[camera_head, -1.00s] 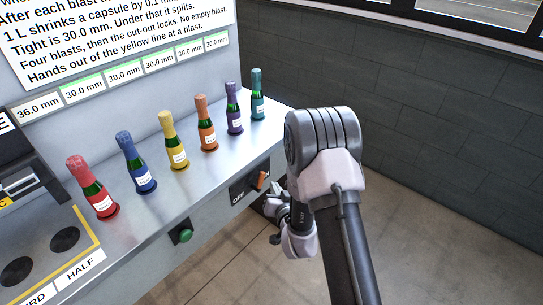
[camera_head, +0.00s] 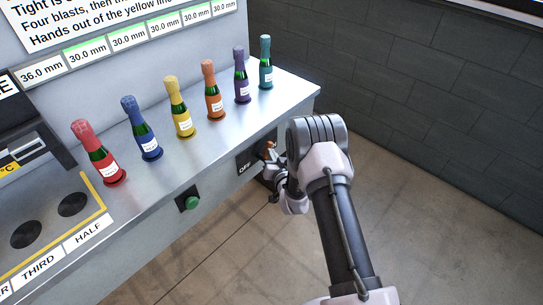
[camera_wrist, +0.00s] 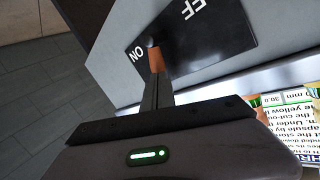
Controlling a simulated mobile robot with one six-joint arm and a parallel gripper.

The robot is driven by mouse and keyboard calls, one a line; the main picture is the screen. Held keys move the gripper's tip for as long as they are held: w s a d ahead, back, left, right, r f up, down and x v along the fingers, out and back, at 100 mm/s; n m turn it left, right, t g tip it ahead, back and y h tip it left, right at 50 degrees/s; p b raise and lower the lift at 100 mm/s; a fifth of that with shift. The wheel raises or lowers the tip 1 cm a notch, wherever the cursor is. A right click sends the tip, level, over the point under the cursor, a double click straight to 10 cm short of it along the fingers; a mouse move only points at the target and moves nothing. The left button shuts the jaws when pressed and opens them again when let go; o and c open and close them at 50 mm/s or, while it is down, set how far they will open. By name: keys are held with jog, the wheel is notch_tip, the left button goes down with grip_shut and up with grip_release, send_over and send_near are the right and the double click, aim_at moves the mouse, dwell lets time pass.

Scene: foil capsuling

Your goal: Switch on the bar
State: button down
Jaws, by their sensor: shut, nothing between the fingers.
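The switch plate (camera_head: 247,163) is black and sits on the front face of the counter, with OFF at its left end. Its orange lever (camera_head: 270,149) shows just above my gripper (camera_head: 272,172), which hides part of the plate. In the wrist view the plate (camera_wrist: 210,40) carries ON and OFF lettering. My gripper (camera_wrist: 154,72) is shut and empty, its fingers reaching up to the lever beside the word ON. Whether the fingertips touch the lever, and which way it is tipped, I cannot tell.
Several foil-topped bottles, from a red one (camera_head: 99,155) to a teal one (camera_head: 265,65), stand along the counter (camera_head: 285,88). A green button (camera_head: 191,203) is on the front face, left of the switch. A yellow-outlined area with dark holes lies at left. Floor at right is clear.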

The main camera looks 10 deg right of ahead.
jog(key=shift+w, duration=0.3)
jog(key=w+d+m+b, duration=0.1)
jog(key=b, duration=0.1)
jog(key=shift+r+b, duration=0.1)
jog(key=shift+b, duration=0.2)
jog(key=shift+w, duration=0.1)
